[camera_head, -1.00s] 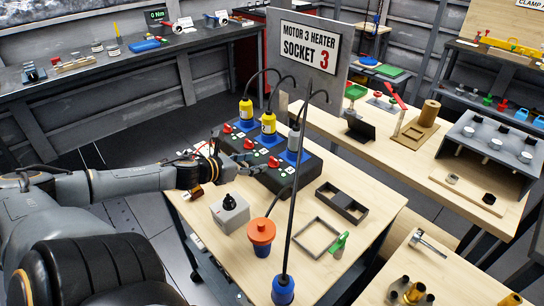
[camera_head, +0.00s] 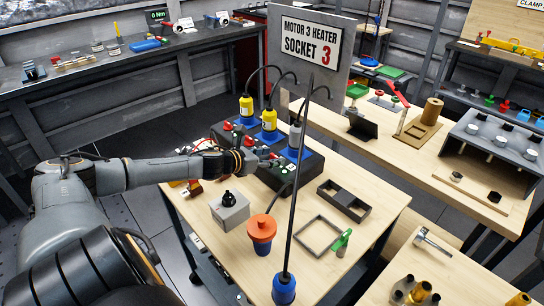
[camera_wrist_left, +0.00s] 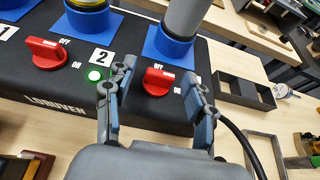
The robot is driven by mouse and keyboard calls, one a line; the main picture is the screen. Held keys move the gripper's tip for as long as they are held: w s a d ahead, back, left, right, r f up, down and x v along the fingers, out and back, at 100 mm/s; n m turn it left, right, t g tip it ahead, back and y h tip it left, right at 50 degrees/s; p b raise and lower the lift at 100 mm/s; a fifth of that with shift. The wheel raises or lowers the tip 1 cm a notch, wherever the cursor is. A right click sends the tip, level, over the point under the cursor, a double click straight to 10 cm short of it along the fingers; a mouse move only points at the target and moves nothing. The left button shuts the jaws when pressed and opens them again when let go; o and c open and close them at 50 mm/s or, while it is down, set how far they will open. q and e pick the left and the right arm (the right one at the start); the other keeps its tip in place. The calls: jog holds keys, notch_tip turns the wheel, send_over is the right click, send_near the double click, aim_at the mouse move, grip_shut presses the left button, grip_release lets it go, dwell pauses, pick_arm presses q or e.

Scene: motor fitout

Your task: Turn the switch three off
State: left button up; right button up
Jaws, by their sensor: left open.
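The black switch box (camera_head: 258,172) holds several blue sockets with red rotary switches along its front. The third switch (camera_wrist_left: 158,80), the rightmost, is a red knob beside the grey plug (camera_wrist_left: 187,20). Its OFF and ON marks are partly covered. My left gripper (camera_wrist_left: 160,76) is open, with one finger on each side of this knob and gaps visible between. In the head view, my left gripper (camera_head: 272,163) is at the box's front right and partly hides the knob. The second switch (camera_wrist_left: 45,52) is left of the label 2. My right gripper is not in view.
The sign (camera_head: 309,45) reading socket 3 stands behind the box. A black cable runs right of my gripper. A grey box with a black knob (camera_head: 229,209), an orange-topped plug (camera_head: 262,230) and a black tray (camera_head: 342,200) stand on the wooden table.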

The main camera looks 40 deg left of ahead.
pick_arm(q)
jog(key=shift+w+d+f, duration=0.1)
jog(key=shift+w, duration=0.25)
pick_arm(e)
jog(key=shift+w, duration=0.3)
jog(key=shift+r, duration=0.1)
pick_arm(q)
grip_shut()
